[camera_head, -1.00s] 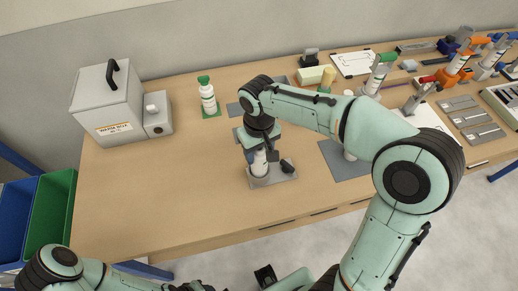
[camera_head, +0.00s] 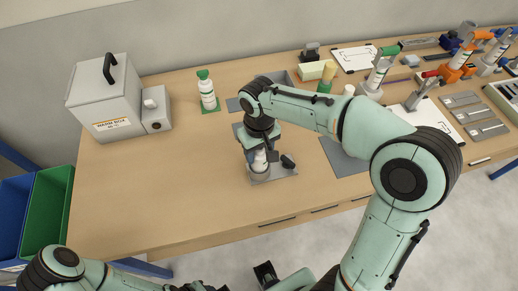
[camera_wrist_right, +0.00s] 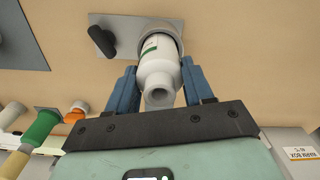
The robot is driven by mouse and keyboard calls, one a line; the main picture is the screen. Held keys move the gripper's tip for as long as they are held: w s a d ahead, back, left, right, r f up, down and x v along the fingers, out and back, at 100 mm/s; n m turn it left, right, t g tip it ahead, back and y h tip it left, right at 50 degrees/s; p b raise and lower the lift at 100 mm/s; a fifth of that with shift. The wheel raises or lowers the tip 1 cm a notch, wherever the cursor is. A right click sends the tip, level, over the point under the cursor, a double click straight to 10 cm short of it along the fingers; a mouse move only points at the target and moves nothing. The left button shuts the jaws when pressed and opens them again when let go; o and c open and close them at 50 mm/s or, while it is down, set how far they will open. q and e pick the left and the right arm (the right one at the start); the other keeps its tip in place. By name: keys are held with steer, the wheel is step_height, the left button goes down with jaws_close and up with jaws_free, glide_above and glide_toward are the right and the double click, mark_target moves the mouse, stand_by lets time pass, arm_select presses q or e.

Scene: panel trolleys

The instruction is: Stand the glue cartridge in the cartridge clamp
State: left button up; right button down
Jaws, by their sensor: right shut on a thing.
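The glue cartridge (camera_wrist_right: 158,68) is white with a green-marked label. My right gripper (camera_wrist_right: 160,85) is shut on it, with a blue finger on each side. In the right wrist view its nozzle end points toward the camera, and its far end sits within the round grey ring of the cartridge clamp (camera_wrist_right: 117,36). I cannot tell how deep it sits. In the head view the clamp's grey plate (camera_head: 276,177) lies near the table's front, below my right gripper (camera_head: 259,150), and the cartridge (camera_head: 259,161) looks about upright. My left gripper is out of view.
A grey warm box (camera_head: 105,100) stands at the back left, beside a green-capped white bottle (camera_head: 207,92). Tools, a clipboard (camera_head: 353,57) and flat grey plates (camera_head: 472,108) crowd the right. Bare table (camera_head: 150,190) lies left of the clamp. Green (camera_head: 48,215) and blue bins stand off the left edge.

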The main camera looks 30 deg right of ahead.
steer(key=shift+c, duration=1.8)
jaws_free()
steer(key=shift+f, duration=0.1)
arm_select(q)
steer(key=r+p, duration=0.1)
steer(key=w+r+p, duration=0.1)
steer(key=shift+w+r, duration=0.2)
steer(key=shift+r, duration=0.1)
arm_select(e)
step_height(320, 180, up, 14)
steer(key=shift+f, duration=0.25)
